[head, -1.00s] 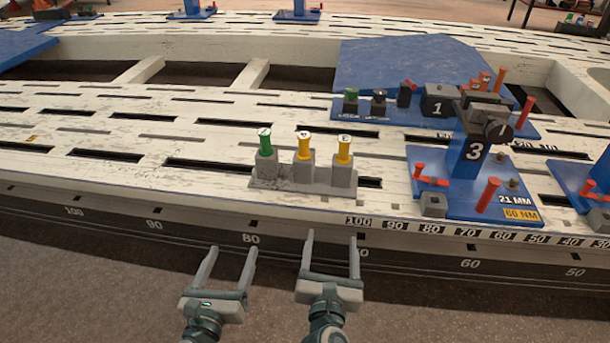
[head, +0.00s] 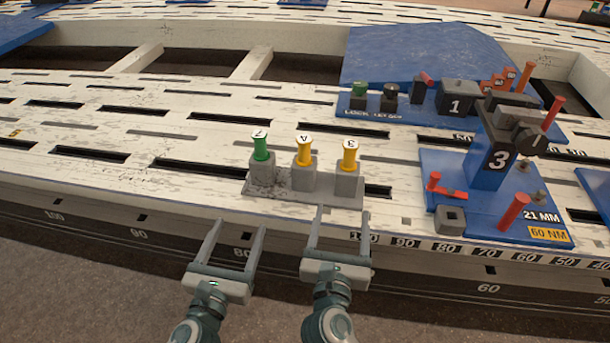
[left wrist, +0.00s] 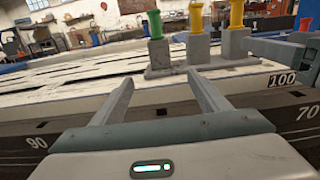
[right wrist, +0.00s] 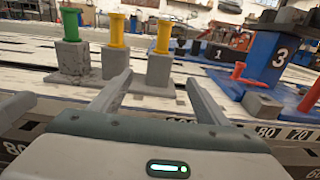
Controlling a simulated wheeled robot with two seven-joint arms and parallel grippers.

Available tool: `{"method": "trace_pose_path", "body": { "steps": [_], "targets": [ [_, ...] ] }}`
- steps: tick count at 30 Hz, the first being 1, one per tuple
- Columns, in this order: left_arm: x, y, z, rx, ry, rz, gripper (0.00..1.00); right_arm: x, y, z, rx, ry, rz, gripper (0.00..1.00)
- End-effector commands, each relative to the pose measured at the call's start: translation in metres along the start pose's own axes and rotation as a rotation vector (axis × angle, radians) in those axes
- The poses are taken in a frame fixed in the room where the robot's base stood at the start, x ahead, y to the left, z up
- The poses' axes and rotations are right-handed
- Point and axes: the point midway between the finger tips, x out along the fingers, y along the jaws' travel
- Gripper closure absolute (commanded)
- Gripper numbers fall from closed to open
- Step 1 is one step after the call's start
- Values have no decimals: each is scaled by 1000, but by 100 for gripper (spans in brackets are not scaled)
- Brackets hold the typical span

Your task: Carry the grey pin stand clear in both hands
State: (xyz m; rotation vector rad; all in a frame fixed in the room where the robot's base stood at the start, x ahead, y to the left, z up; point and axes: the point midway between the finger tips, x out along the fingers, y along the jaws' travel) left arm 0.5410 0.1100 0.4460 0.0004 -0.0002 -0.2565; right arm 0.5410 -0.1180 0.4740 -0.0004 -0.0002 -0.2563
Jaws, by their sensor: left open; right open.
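The grey pin stand (head: 300,196) sits on the white slotted bench near its front edge. It has three grey blocks holding a green pin (head: 261,147) and two yellow pins (head: 304,152). My left gripper (head: 239,226) is open and empty in front of the stand's left end, apart from it. My right gripper (head: 341,217) is open and empty in front of its right part, closer in. The stand also shows ahead of the fingers in the left wrist view (left wrist: 188,67) and in the right wrist view (right wrist: 112,84).
A blue plate marked 3 (head: 500,215), with a post and red pins, stands just right of the stand. Behind it is a blue fixture marked 1 (head: 455,98). The bench (head: 130,178) left of the stand is clear, with long slots.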

Motion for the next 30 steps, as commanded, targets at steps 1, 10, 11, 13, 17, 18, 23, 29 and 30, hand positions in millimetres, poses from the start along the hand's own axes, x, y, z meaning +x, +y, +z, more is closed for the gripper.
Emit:
{"method": "trace_pose_path", "body": {
  "steps": [1,10,11,13,17,18,23,29,30],
  "targets": [
    [0,0,0,0,0,0,31,0,0,0,0,0,0,31],
    [5,0,0,-1,0,0,31,5,0,0,0,-1,0,31],
    [6,0,0,-1,-1,0,31,7,0,0,0,-2,0,31],
    [12,0,0,0,-2,0,31,12,0,0,-1,-2,-1,31],
    [26,0,1,0,-2,0,31,26,0,1,-1,-3,-1,31],
    [31,0,1,0,-2,0,31,31,0,1,-1,-2,-1,31],
    [56,0,1,-1,-2,0,31,56,0,1,-1,-3,-1,31],
    [89,0,1,-1,-2,1,31,89,0,1,-1,-2,-2,31],
    [96,0,1,0,-2,2,31,96,0,0,-1,-1,-1,31]
  ]
}}
